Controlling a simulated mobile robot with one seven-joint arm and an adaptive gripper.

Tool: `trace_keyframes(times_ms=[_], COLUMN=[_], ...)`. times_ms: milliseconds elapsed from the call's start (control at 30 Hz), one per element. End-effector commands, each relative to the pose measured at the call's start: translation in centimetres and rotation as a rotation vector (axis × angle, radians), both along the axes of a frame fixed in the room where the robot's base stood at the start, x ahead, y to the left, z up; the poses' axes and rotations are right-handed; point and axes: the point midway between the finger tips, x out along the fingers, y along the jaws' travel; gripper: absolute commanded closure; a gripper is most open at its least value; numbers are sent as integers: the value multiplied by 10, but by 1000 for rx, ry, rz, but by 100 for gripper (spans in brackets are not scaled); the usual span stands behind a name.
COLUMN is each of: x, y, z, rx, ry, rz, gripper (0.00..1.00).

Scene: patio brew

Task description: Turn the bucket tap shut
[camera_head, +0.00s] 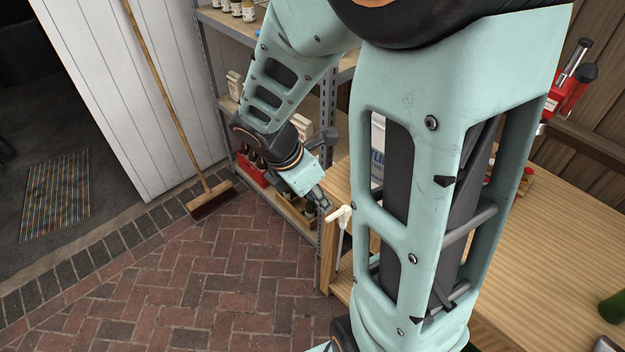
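A small cream-white tap (340,214) sticks out at the edge of the wooden bench, with a thin pale tube hanging below it. My gripper (323,203) is just to the left of the tap, its fingertips very close to the tap's handle. I cannot tell if they touch it. The fingers are small and seen from the side, so their opening does not show. The bucket is mostly hidden behind my arm; a white surface with blue lettering (377,150) shows through a gap and may be part of it.
A metal shelf rack (212,80) with bottles and boxes stands behind my gripper. The wooden bench (545,235) fills the right, with a red device (568,92) and a green bottle (613,308). A broom (210,200) leans on the white wall. The brick floor (215,275) is clear.

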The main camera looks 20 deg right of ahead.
Motion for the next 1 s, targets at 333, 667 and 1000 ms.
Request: trace_keyframes(times_ms=[333, 667, 1000], x=[4, 8, 9], y=[-16, -31, -36], z=[-45, -81, -89], rx=[0, 0, 0], ry=[0, 0, -1], rz=[-3, -3, -3], gripper=[74, 74, 74])
